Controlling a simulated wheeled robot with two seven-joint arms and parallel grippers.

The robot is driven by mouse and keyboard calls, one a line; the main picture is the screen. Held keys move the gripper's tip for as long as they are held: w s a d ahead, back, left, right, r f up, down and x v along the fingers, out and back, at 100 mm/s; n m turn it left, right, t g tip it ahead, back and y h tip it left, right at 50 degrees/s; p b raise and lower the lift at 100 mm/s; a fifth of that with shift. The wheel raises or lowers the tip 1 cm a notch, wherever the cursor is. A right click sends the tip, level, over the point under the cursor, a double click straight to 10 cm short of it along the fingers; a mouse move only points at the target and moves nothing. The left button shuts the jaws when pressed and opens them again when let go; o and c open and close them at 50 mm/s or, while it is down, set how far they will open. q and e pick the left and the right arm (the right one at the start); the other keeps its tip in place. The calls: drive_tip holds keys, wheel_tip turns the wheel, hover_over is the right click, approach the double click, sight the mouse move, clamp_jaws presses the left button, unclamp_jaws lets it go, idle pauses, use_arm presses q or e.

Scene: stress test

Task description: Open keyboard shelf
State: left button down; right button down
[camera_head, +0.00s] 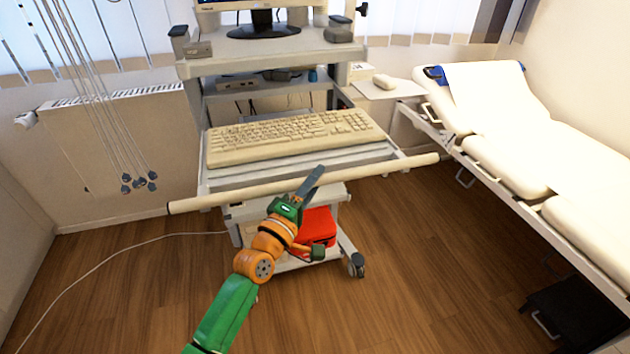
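The keyboard shelf (232,181) is a pale tray on the medical cart, below the monitor. A beige keyboard (290,138) lies on it. A long cream bar (225,198) runs across the shelf's front and sticks out past both sides. My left gripper (312,183), on a green and orange arm, is at the middle of the bar, and its grey fingers overlap the bar in the picture. I cannot tell whether they touch it, or whether they are open, since they show as one edge-on shape. My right gripper is not in view.
A white examination couch (545,150) stands at the right, with a black box (575,312) below it. A red case (318,226) sits on the cart's lower level. A white cable (110,256) lies on the floor at left. Wood floor is clear in front.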

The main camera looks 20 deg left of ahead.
use_arm(q)
drive_tip(key=c, duration=0.6)
unclamp_jaws()
drive_tip(key=shift+w, duration=0.1)
drive_tip(key=v, duration=0.7)
